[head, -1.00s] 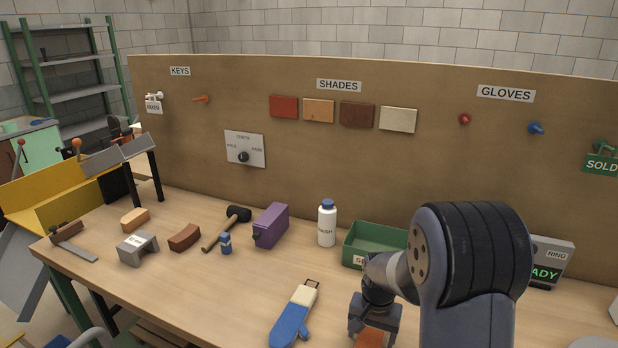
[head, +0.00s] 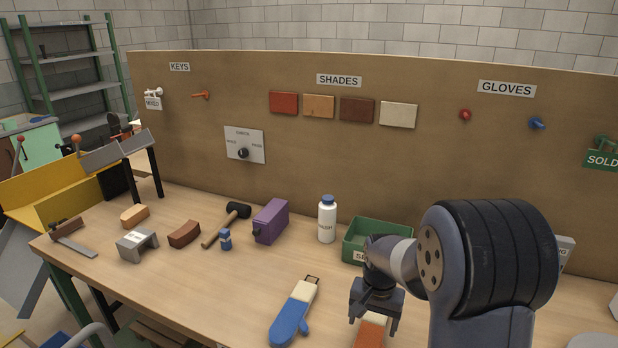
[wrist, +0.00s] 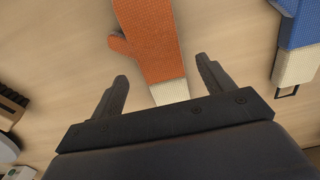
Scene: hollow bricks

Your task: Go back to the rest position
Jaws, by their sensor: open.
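An orange glove with a cream cuff (wrist: 150,40) lies on the wooden bench just beyond the fingers. In the head view this orange glove (head: 370,334) shows below my gripper, cut off by the lower frame edge.
A blue glove (head: 292,315) lies left of my gripper. A green tray (head: 360,228) stands behind it, with a white bottle (head: 327,220) and purple box (head: 270,222) farther left. The bench (head: 180,275) is clear at front left. A pegboard (head: 300,150) closes the back.

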